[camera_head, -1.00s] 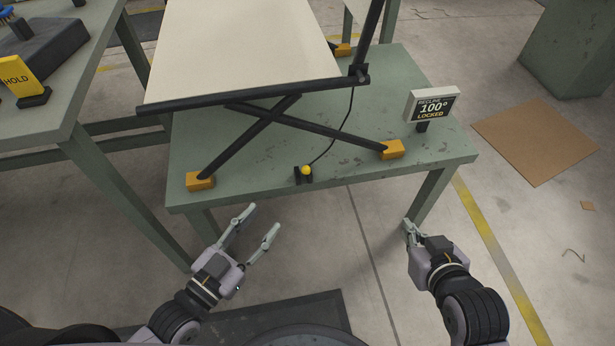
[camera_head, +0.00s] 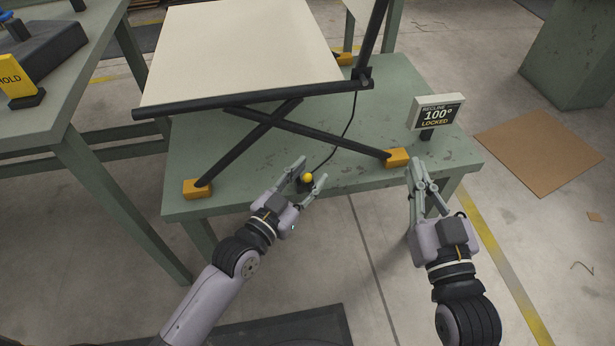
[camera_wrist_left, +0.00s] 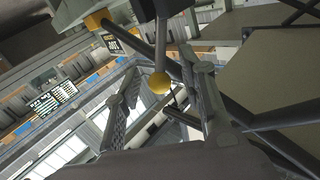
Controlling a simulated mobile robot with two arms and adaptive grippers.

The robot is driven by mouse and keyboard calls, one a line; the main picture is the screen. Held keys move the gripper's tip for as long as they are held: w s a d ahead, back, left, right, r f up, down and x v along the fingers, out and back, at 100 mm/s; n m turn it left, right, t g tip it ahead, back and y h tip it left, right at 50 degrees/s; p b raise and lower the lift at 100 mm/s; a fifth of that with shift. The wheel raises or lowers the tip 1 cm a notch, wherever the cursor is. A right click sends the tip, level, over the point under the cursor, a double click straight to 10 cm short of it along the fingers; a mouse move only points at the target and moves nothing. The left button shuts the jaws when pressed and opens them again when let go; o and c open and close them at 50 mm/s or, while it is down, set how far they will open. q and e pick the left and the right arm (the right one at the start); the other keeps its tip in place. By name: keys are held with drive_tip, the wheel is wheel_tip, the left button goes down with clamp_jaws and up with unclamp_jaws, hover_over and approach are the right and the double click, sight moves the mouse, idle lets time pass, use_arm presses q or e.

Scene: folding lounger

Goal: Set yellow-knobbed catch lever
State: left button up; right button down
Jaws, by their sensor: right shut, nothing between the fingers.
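The catch lever's yellow knob (camera_head: 308,178) stands at the front edge of the green table, with a black cable running back from its base. My left gripper (camera_head: 311,173) is open, its two fingers on either side of the knob. In the left wrist view the yellow knob (camera_wrist_left: 160,82) on its stem shows between the open fingers (camera_wrist_left: 163,92); I cannot tell whether they touch it. My right gripper (camera_head: 417,164) is shut and empty by the table's front right corner.
The lounger's cream panel (camera_head: 240,50) and crossed black legs (camera_head: 262,135) stand on orange blocks (camera_head: 198,189) on the green table (camera_head: 235,188). Another table (camera_head: 60,95) with a yellow "HOLD" sign (camera_head: 18,77) is at left. Open floor lies in front.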

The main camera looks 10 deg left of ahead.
use_arm(q)
drive_tip(key=shift+c, duration=0.4)
clamp_jaws()
idle(0.6)
